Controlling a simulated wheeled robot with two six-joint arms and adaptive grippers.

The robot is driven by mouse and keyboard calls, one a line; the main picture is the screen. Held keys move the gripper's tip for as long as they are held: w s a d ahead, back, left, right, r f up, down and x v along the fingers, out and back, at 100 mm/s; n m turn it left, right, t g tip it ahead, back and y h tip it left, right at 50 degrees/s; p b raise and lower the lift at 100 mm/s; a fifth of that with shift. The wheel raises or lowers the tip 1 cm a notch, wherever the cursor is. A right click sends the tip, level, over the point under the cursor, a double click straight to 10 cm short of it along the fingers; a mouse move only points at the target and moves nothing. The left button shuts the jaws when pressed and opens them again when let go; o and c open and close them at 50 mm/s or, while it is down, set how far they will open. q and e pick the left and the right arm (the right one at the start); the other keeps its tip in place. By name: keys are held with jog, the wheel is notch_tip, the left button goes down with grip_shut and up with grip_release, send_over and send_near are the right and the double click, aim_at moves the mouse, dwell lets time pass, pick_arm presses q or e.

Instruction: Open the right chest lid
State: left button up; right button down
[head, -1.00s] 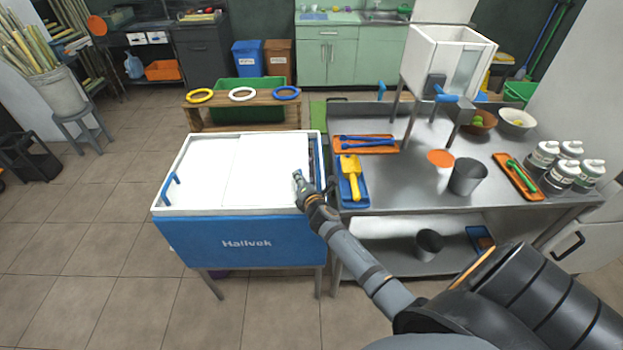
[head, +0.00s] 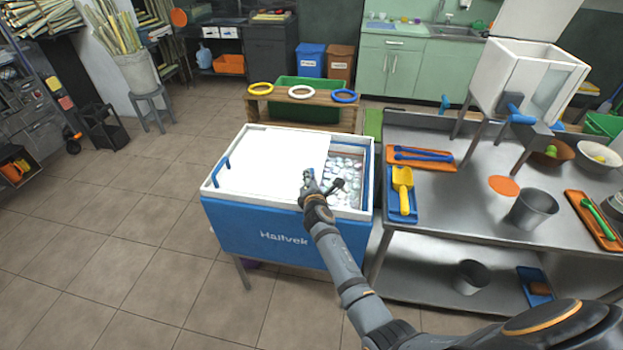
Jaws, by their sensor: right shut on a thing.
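The chest (head: 275,236) is blue with a white rim and "Hailvek" on its front. Its white right lid (head: 300,148) is slid left over the left side, so the right part of the chest is uncovered. Pale, ice-like pieces (head: 345,165) show in this opening. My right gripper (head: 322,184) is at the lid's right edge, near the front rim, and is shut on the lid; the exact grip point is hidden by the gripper. My left gripper is not in view.
A steel table (head: 455,190) stands close on the right, with a blue tray and yellow scoop (head: 402,184), and a metal cup (head: 533,207). A wooden rack with coloured rings (head: 300,92) stands behind the chest.

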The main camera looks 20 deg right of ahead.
jog(key=c, duration=1.6)
grip_release()
jog(key=shift+s, duration=0.1)
jog(key=v, duration=0.7)
jog(key=shift+s+r, duration=0.1)
jog(key=shift+s, duration=0.05)
